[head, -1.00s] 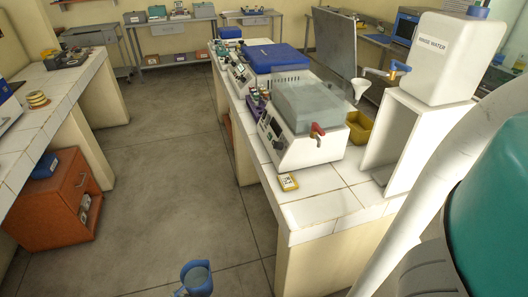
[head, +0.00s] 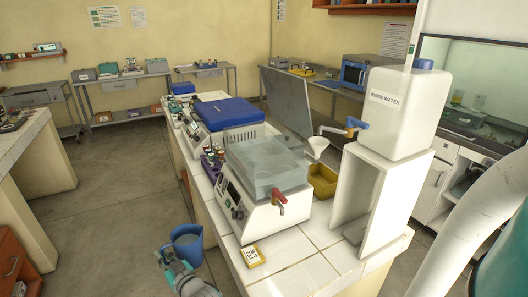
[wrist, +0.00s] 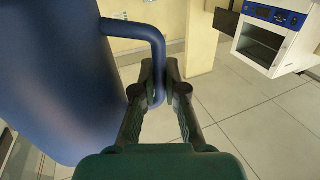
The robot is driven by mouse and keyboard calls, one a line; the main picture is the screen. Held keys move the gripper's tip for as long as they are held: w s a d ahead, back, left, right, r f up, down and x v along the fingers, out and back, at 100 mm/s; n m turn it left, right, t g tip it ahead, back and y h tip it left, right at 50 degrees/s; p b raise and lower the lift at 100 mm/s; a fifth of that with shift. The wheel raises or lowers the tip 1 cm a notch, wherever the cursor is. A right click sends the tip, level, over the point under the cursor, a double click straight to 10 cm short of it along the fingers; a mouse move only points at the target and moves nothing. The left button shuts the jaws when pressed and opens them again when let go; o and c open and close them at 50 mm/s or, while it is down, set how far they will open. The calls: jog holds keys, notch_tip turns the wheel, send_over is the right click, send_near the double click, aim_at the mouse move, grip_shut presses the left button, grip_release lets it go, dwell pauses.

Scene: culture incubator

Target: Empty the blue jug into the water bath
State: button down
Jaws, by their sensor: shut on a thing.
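The blue jug (head: 187,246) is in the lower middle of the head view, roughly upright, with a paler surface inside its mouth. My gripper (head: 168,258) is shut on its handle. In the wrist view the jug (wrist: 70,80) fills the left side, and my gripper's fingertips (wrist: 160,88) close around the blue handle (wrist: 157,45). What looks like the water bath (head: 250,213) is the white unit on the tiled bench, with a clear lid (head: 266,165) over it and a red-handled tap in front. The jug is left of the bench's near end, apart from the bath.
A yellow tag (head: 252,255) lies before the bath. A white rinse water tank (head: 395,115) stands on a white stand (head: 380,195) to the right, with a funnel (head: 317,147) and yellow tub (head: 322,182) nearby. A blue-lidded unit (head: 220,115) stands behind. Floor is clear on the left.

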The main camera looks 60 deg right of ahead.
jog(key=d+r, duration=0.5)
jog(key=r, duration=0.5)
jog(key=s+d+r+h, duration=0.1)
jog(key=d+r, duration=0.4)
jog(key=r, duration=0.5)
jog(key=s+d+r+m+h, duration=0.1)
jog(key=d+r, duration=0.4)
jog(key=r, duration=0.5)
jog(key=shift+s+d+g, duration=0.15)
jog(key=shift+d+g, duration=0.05)
jog(key=shift+g, duration=0.1)
jog(key=s+d+r+m+h, duration=0.1)
jog(key=s+d+r+m, duration=0.1)
jog(key=r, duration=0.4)
jog(key=s+d+r+m+t+h, duration=0.1)
jog(key=s+d+r+m, duration=0.1)
jog(key=d+r+m, duration=0.2)
jog(key=shift+d+r+m, duration=0.2)
jog(key=shift+r+m, duration=1.2)
jog(key=shift+m, duration=0.1)
jog(key=shift+s+d+r+m+h+p, duration=0.15)
jog(key=shift+s+d+m+p, duration=0.2)
jog(key=shift+m, duration=0.35)
jog(key=shift+s+d+r+m+h+p, duration=0.15)
jog(key=shift+d+m, duration=0.3)
jog(key=shift+m, duration=0.25)
